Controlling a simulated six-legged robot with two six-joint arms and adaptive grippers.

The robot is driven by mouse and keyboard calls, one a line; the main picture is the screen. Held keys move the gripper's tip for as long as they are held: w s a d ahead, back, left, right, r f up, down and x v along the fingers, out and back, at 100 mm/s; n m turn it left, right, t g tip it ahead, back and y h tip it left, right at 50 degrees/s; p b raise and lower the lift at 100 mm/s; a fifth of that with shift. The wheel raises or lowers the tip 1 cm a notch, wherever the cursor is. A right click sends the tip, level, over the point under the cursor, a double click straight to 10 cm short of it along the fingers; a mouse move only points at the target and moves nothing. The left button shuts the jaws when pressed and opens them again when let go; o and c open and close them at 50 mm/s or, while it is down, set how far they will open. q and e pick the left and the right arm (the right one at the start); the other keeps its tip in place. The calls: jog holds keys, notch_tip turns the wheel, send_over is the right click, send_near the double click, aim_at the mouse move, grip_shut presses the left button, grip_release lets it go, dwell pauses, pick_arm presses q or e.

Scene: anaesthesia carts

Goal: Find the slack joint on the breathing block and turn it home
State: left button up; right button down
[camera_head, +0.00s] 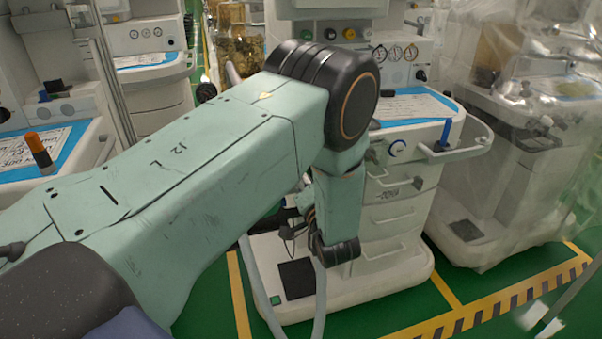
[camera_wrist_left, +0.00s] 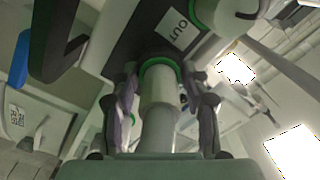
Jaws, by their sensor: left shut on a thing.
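My left gripper (camera_wrist_left: 163,84) is shut on this joint, one finger on each side. A second white round part with a green ring (camera_wrist_left: 208,14) is at the top. In the head view my left gripper (camera_head: 303,215) is small and partly hidden, and my arm covers the block. Whether any gap shows at the joint I cannot tell. My right gripper is not in view.
The white anaesthesia cart (camera_head: 400,225) stands behind my left arm. A grey hose (camera_head: 320,300) loops down in front of its base. A plastic-covered cart (camera_head: 500,150) stands right, others left. Green floor with a yellow-black striped line (camera_head: 500,305) is open in front.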

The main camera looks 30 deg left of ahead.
pick_arm(q)
jog(key=shift+r, duration=0.1)
dwell(0.5)
jog(key=o, duration=1.2)
jog(key=shift+c, duration=0.2)
jog(key=v, duration=0.7)
jog(key=shift+d, duration=0.2)
jog(key=shift+s, duration=0.1)
